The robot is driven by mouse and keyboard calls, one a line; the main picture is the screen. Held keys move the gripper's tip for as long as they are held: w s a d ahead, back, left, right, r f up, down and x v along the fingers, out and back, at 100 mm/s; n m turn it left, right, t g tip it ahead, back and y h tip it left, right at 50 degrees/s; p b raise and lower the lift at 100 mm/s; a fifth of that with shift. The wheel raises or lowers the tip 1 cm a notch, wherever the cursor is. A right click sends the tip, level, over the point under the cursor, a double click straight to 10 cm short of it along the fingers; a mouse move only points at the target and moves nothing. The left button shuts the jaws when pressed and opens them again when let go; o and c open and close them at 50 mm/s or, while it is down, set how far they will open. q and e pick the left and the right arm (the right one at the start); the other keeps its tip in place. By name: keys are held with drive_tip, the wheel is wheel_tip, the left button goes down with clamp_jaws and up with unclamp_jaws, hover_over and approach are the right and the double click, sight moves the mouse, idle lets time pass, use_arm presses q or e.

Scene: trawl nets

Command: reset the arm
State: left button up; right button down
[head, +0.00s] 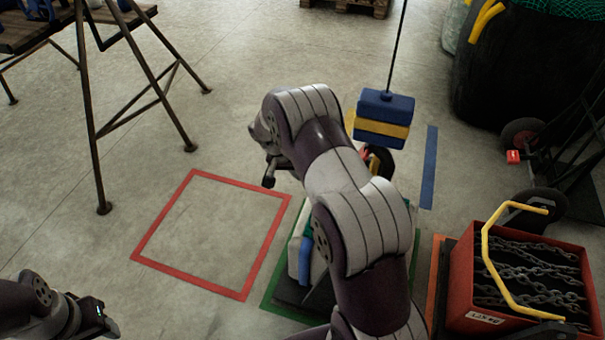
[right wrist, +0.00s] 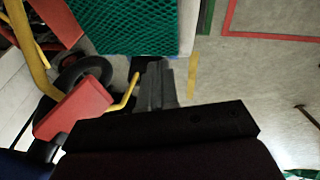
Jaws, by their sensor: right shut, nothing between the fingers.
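My right arm (head: 345,190) rises from the bottom middle of the head view and bends over at the top, above the floor between the red outline and the hanging blocks. Its gripper is mostly hidden behind the arm there. In the right wrist view my right gripper (right wrist: 156,84) is shut, with nothing between its fingers.
A red floor outline (head: 148,222) encloses bare concrete. A green-edged spot (head: 269,285) with stacked items lies partly behind my arm. Blue and yellow blocks (head: 384,117) hang from a line. A red crate (head: 460,285) of chains stands right. A trestle table (head: 88,110) stands upper left.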

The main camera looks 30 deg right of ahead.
drive_tip(key=shift+w+a, duration=0.15)
drive_tip(key=shift+a, duration=0.05)
idle(0.4)
